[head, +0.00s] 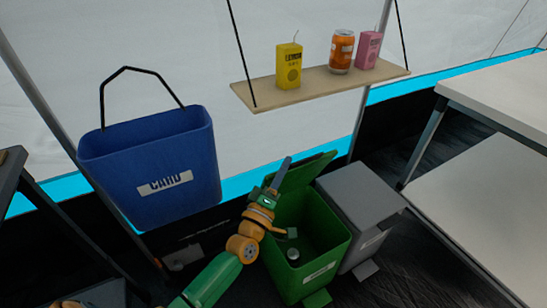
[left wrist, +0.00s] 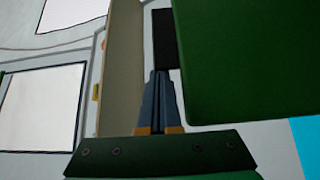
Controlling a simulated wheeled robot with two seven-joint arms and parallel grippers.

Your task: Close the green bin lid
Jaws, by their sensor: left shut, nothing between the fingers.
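The green bin (head: 325,248) stands on the floor at the lower middle of the head view. Its lid (head: 312,172) is open, tilted up at the back of the bin. A small metal can (head: 292,254) lies inside. My left gripper (head: 286,163) is shut and empty, pointing up in front of the lid's left part. In the left wrist view the shut fingers (left wrist: 158,78) are to the left of a large green panel (left wrist: 250,60), apparently the lid. I cannot tell whether they touch it. My right gripper is not in view.
A grey bin (head: 360,205) with its lid shut stands right of the green one. A blue bin (head: 150,165) hangs or stands at left. A hanging shelf (head: 320,84) above holds a yellow carton (head: 288,66), an orange can (head: 341,52) and a pink carton (head: 368,50). White tables stand right.

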